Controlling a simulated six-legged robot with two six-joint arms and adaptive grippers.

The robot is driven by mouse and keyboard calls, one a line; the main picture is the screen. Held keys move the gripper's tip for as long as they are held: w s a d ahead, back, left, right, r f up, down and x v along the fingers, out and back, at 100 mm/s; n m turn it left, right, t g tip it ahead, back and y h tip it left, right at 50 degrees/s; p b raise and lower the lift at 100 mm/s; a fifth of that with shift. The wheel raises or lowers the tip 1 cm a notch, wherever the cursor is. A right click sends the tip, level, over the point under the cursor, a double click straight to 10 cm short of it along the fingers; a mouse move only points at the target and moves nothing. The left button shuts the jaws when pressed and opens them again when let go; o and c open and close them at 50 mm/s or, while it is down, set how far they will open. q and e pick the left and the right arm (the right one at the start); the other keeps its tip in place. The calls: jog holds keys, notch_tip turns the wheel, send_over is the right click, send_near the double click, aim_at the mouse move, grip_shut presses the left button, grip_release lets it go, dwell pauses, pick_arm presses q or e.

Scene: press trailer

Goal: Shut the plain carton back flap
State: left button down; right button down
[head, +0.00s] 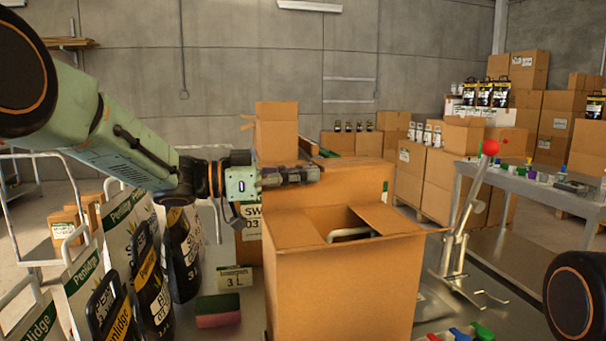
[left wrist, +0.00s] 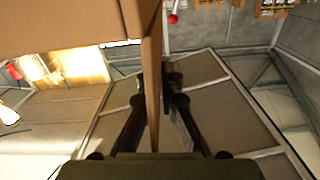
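The plain carton (head: 345,285) stands upright in the middle of the head view. Its side flaps lean inward, and a gap between them shows a pale curved bar inside. The back flap (head: 325,191) stands up at the carton's rear, against a similar brown carton behind, so its outline is hard to separate. My left gripper (head: 312,173) is at the flap's upper edge. In the left wrist view, a thin brown panel edge (left wrist: 153,105) lies between my left fingers (left wrist: 160,88), which are close together. Whether they clamp it is unclear. My right gripper is out of view.
Penlidge bags (head: 145,275) stand close on the left, beside a sponge (head: 218,311) and a 3 L card (head: 235,277). A metal lever press with a red knob (head: 490,147) stands right of the carton. A grey table (head: 550,180) and stacked cartons are farther back.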

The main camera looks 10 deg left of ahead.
aim_at(309, 188)
pick_arm(q)
jog(key=shift+a+r, duration=0.1)
jog(key=shift+r, duration=0.05)
jog(key=shift+w, duration=0.25)
jog(key=shift+s+d+m, duration=0.2)
jog(key=shift+s+m, duration=0.1)
jog(key=shift+s+d+f+m+b, duration=0.3)
jog(key=shift+s+m+b, duration=0.25)
jog(key=shift+m, duration=0.5)
jog(key=shift+s+d+f+m+b, duration=0.2)
jog(key=shift+s+m+b, duration=0.3)
jog(key=shift+m, duration=0.6)
jog(key=shift+s+d+f+m+b, duration=0.2)
jog(key=shift+s+f+m+b, duration=0.3)
jog(key=shift+m, duration=0.55)
jog(key=shift+r, duration=0.15)
jog(key=c, duration=2)
grip_release()
jog(key=shift+c, duration=0.2)
